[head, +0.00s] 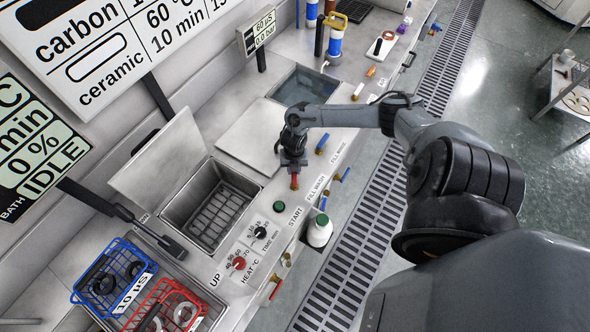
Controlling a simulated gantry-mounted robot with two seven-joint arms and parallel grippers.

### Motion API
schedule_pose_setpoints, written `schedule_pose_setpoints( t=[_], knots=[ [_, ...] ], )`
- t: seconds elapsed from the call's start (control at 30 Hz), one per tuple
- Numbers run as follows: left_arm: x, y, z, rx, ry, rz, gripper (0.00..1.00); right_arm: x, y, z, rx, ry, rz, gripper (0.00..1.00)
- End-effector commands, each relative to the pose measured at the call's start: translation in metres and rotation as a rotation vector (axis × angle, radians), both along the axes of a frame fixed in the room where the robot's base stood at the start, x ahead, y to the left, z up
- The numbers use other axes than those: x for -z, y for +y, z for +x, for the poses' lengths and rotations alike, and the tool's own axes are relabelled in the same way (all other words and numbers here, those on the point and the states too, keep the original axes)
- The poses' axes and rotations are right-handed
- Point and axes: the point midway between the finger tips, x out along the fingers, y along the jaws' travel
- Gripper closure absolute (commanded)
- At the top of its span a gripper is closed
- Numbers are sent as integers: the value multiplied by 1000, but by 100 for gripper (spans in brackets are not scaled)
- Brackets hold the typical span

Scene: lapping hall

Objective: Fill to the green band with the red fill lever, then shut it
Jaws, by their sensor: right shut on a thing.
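My right gripper (294,164) points down at the front edge of the counter and is shut on the red fill lever (295,183); only the lever's red end shows below the fingers. The label FILL WASH (317,188) is beside it. The open wash tank (170,212) has a wire rack at its bottom, its lid raised; I see no water in it. I cannot make out a green band. The bath display (30,140) reads 0 % and IDLE. My left gripper is not in view.
A blue basket (140,256) and a red basket (196,296) with rings stand left of the tank. The closed lid (250,138) and a water-filled basin (302,86) lie beyond. Knobs, a green START button (279,206) and several blue-handled levers line the front. A white bottle (320,232) hangs below.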

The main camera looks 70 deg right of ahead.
Motion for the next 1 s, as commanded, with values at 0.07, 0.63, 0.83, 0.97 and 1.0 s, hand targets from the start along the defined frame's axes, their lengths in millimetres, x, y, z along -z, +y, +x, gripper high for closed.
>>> schedule_pose_setpoints(
  t=[0.07, 0.63, 0.83, 0.97, 1.0],
  knots=[
    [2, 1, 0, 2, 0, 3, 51, 0, 1, 1, -20, 1, 2, 100],
    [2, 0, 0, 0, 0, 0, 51, -1, 1, 1, -37, 1, 2, 65],
    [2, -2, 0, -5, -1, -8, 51, 0, 1, 1, -36, 0, 1, 51],
    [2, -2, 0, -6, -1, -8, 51, 0, 1, 1, -36, 0, 1, 51],
    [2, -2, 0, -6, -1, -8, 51, -1, 1, 1, -36, 0, 1, 51]
  ],
)
